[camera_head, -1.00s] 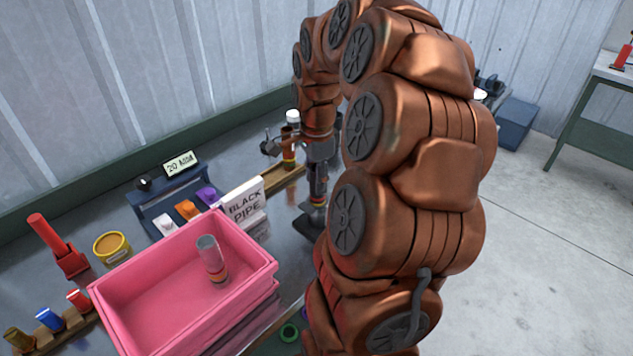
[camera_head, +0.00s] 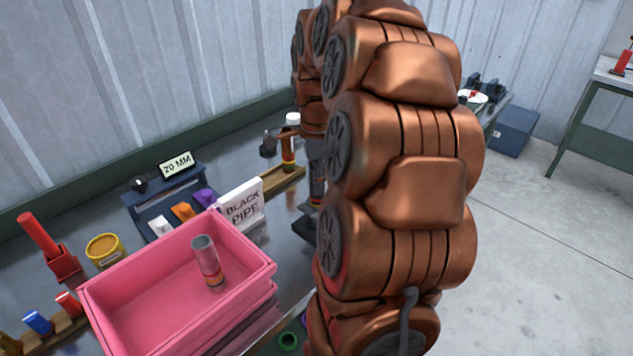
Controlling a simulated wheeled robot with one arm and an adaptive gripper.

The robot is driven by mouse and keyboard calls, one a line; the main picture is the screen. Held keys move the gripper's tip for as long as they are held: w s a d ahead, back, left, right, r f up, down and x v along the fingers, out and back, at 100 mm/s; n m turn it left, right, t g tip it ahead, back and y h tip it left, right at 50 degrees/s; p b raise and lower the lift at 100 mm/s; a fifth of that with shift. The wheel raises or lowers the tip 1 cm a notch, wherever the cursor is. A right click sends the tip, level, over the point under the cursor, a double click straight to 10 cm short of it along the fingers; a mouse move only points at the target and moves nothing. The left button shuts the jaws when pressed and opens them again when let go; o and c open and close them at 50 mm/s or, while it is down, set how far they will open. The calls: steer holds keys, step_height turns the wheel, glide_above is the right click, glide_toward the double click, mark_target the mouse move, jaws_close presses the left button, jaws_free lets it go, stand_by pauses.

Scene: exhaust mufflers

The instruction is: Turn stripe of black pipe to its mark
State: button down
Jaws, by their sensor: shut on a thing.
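My gripper (camera_head: 316,150) is mostly hidden behind my copper arm. It points down and is shut on a dark upright pipe (camera_head: 317,188), taken to be the black pipe. The pipe stands at a dark base (camera_head: 304,226) on the bench. A white sign (camera_head: 243,204) reading "BLACK PIPE" stands left of it. The pipe's stripe and its mark cannot be made out behind the arm.
A pink crate (camera_head: 262,276) in front holds a grey pipe (camera_head: 207,262) with an orange band. A blue unit (camera_head: 155,215) labelled "20 MM" stands behind it. A wooden rail (camera_head: 283,182) holds a brown, white-topped object (camera_head: 289,145) close left of my gripper.

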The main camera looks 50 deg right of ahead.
steer(key=shift+m+b, duration=0.4)
steer(key=shift+m, duration=0.2)
steer(key=shift+m+b, duration=0.55)
steer(key=shift+m, duration=0.45)
steer(key=c, duration=0.6)
jaws_free()
steer(key=shift+c, duration=0.2)
steer(key=shift+r, duration=6)
